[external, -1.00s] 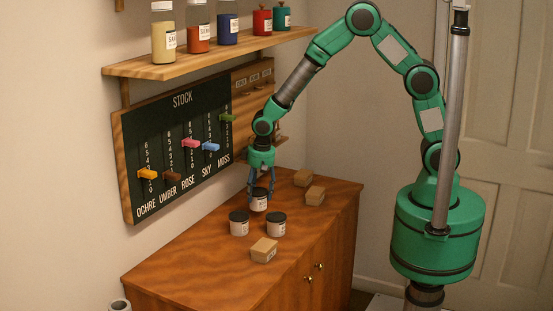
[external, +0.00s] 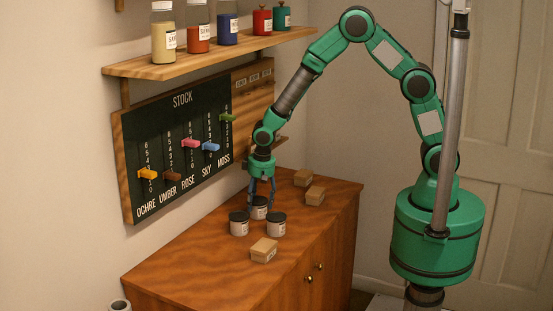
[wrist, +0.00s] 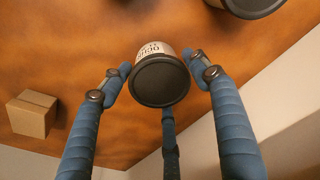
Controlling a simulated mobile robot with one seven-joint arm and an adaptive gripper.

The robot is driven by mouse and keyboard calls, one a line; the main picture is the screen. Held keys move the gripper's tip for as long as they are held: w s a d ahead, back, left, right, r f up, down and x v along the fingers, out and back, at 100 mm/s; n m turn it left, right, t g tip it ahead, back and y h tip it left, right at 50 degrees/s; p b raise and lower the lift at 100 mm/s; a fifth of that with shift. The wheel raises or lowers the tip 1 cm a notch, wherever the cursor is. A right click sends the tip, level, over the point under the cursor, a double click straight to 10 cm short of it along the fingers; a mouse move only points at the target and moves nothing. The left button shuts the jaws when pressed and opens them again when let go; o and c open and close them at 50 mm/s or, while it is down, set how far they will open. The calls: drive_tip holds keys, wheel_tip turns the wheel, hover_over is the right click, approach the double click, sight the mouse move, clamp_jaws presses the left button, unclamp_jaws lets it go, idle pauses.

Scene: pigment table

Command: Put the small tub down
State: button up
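The small tub (external: 259,211) is white with a dark lid and a printed label. It stands upright between the fingers of my gripper (external: 262,202), at or just above the cabinet top; I cannot tell whether its base touches. In the wrist view the tub (wrist: 160,80) shows its dark lid and part of the label. The far finger is partly hidden behind the lid.
Two similar dark-lidded tubs (external: 239,225) (external: 276,225) stand close in front. A cardboard box (external: 264,249) lies nearer, and two small boxes (external: 303,178) (external: 315,196) lie behind. The stock board (external: 180,150) is on the wall at left. The wooden top (external: 200,270) is clear at front left.

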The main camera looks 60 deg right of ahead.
sight(261, 201)
drive_tip(key=shift+o, duration=1.2)
wheel_tip(261, 201, up, 12)
drive_tip(key=s+p, duration=0.1)
drive_tip(key=p, duration=0.1)
drive_tip(key=shift+s, duration=0.2)
drive_tip(key=shift+a+r, duration=0.1)
drive_tip(key=shift+r, duration=0.15)
